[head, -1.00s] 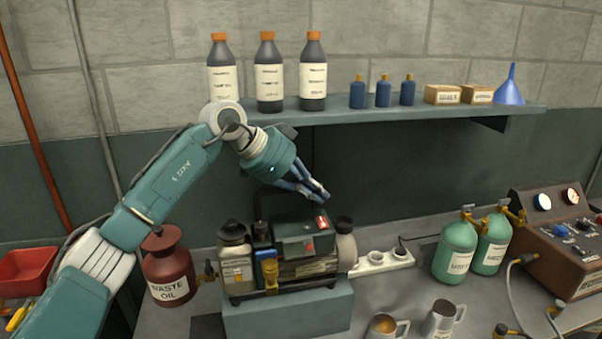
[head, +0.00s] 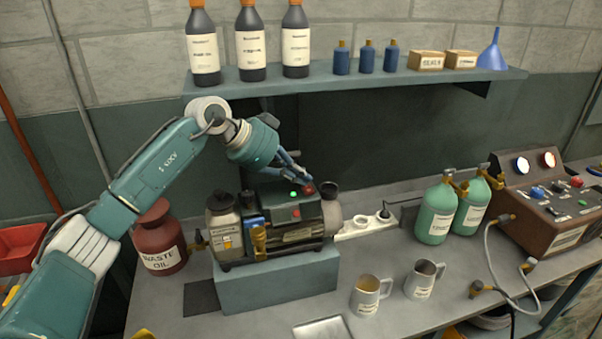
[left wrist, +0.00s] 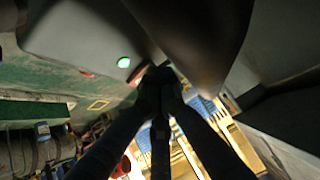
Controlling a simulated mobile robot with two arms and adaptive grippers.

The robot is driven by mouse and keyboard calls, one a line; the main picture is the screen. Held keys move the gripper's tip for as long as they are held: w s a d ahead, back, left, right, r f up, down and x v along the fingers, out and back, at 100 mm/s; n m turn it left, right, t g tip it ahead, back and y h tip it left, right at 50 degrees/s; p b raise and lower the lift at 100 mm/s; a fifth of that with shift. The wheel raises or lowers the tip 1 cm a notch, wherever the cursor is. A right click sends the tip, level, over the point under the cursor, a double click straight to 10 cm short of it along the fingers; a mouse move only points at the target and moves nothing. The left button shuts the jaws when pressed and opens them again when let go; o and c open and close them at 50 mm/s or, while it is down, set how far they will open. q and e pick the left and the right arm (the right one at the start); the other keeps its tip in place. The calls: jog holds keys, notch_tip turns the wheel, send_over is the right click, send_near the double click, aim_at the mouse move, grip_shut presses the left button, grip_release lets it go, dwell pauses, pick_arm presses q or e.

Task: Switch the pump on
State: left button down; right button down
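The pump (head: 290,232) stands on a grey-blue block, with a dark box on top. A small green light (head: 293,194) on that box is lit; it also glows in the left wrist view (left wrist: 124,62). Beside it is a red switch (head: 309,188), and a red button (head: 296,212) is on the box's front. My left gripper (head: 306,184) has its fingertips at the red switch, seemingly touching it. In the left wrist view the fingers (left wrist: 160,80) meet at their tips, with nothing visible between them. My right gripper is not in view.
A red waste oil can (head: 159,245) is left of the pump. A white power strip (head: 365,223), two green cylinders (head: 436,212) and a brown control console (head: 540,215) stand to the right. Two metal mugs (head: 368,297) are in front. A shelf (head: 300,100) with bottles hangs above my gripper.

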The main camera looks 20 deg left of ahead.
pick_arm(q)
jog(key=shift+s+d+r+p, duration=0.15)
jog(key=shift+s+d+p, duration=0.15)
jog(key=shift+s+d, duration=0.3)
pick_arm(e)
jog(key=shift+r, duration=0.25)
pick_arm(q)
jog(key=shift+a, duration=0.15)
